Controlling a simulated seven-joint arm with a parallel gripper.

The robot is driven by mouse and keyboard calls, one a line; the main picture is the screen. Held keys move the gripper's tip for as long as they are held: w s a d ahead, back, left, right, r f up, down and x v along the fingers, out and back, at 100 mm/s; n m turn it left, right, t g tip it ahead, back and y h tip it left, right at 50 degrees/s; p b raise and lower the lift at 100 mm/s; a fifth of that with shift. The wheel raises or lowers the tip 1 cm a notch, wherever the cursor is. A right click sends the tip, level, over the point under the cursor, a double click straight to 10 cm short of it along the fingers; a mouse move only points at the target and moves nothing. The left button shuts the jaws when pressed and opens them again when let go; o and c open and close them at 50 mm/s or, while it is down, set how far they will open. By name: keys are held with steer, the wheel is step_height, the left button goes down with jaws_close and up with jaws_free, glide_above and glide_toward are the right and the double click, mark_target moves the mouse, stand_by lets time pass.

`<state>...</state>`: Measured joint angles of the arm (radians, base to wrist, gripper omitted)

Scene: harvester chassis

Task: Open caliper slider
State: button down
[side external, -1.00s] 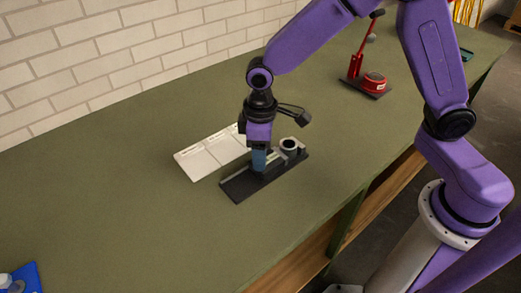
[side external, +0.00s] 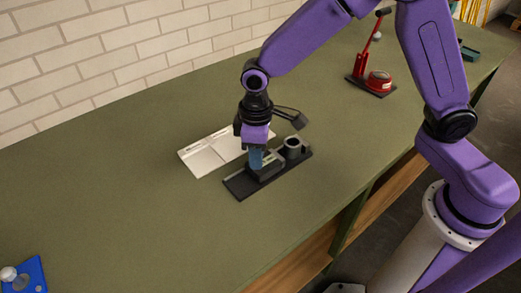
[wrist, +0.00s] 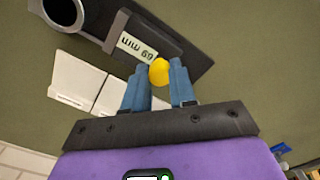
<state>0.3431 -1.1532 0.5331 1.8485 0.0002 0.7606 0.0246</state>
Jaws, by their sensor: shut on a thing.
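The caliper is a long black base (side external: 240,185) on the green bench, with a grey ring-shaped part (side external: 292,147) standing at its right end. Its dark slider (side external: 268,171) sits on the base to the left of the ring, with a gap between them. My gripper (side external: 256,165) points down over the slider. In the wrist view a yellow knob (wrist: 158,72) lies between my blue fingertips (wrist: 161,74), which are shut on it. A label beside it (wrist: 137,48) appears upside down and seems to read 69 mm. The exact finger contact is partly hidden.
A white two-panel card (side external: 207,153) lies flat just behind the caliper. A red lever device (side external: 376,80) stands at the back right. A blue item (side external: 28,275) is at the lower left edge.

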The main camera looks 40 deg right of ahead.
steer(key=c, duration=0.9)
jaws_free()
steer(key=shift+r, duration=0.1)
step_height(320, 180, up, 17)
steer(key=shift+r, duration=0.15)
steer(key=s+d+f+n, duration=0.1)
steer(key=s+d+f, duration=0.2)
steer(key=s+d, duration=0.2)
steer(key=s+d+f+n, duration=0.1)
steer(key=s+d+f, duration=0.1)
steer(key=s+d, duration=0.4)
steer(key=s+d+f+n, duration=0.1)
steer(key=s+d+f, duration=0.2)
steer(key=s+d, duration=0.3)
steer(key=shift+s+d+f+n, duration=0.1)
steer(key=shift+s+f+n, duration=0.1)
steer(key=shift+s, duration=1.1)
steer(key=shift+s+d+f+n, duration=0.1)
steer(key=shift+s+f, duration=0.05)
steer(key=shift+s, duration=1.15)
